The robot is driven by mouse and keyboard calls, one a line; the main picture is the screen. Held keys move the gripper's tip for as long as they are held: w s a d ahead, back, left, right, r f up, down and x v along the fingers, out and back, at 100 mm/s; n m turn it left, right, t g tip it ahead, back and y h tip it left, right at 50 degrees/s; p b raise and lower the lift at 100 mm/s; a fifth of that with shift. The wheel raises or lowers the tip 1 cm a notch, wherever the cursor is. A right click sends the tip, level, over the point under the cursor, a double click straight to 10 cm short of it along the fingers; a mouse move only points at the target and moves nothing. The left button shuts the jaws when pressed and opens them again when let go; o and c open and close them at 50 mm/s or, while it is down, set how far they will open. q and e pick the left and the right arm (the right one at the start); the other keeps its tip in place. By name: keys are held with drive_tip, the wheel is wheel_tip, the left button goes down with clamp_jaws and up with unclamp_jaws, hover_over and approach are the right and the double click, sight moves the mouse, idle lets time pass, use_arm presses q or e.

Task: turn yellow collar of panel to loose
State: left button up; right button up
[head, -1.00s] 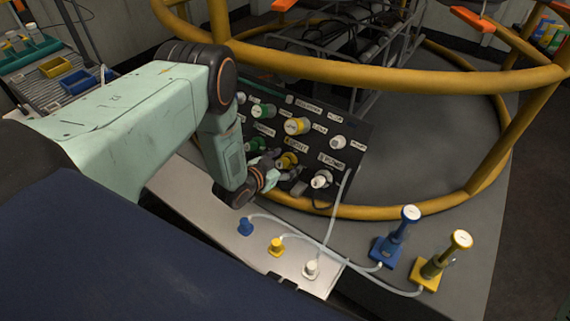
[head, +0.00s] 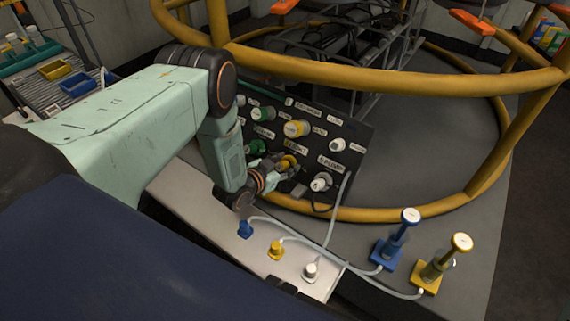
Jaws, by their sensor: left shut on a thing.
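The dark panel (head: 352,152) stands tilted inside the yellow ring frame, with labelled rows of green, yellow and white fittings. The lower yellow collar (head: 288,161) is partly hidden by my left gripper (head: 283,170). That gripper reaches it from the lower left, and its fingers are shut on the collar. Another yellow fitting (head: 297,128) sits above it, untouched. I cannot read whether the collar stands at loose. My right gripper is out of view.
A white fitting (head: 321,183) with a hose sits right of my gripper. Yellow rails (head: 400,78) cross above the panel. Blue (head: 388,252) and yellow (head: 426,275) hand pumps stand on the floor plate, with hoses to small fittings on the pale ledge.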

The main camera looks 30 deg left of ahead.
use_arm(q)
drive_tip(key=n+y, duration=0.1)
drive_tip(key=n, duration=0.4)
drive_tip(key=n+y, duration=0.1)
drive_tip(key=n, duration=0.8)
drive_tip(key=shift+n+g+y, duration=0.3)
drive_tip(key=shift+n, duration=0.1)
drive_tip(key=shift+n+g, duration=0.4)
drive_tip(key=shift+n, duration=1.8)
drive_tip(key=o, duration=1.1)
drive_tip(key=shift+a, duration=0.1)
drive_tip(key=shift+o, duration=0.2)
drive_tip(key=shift+s, duration=0.1)
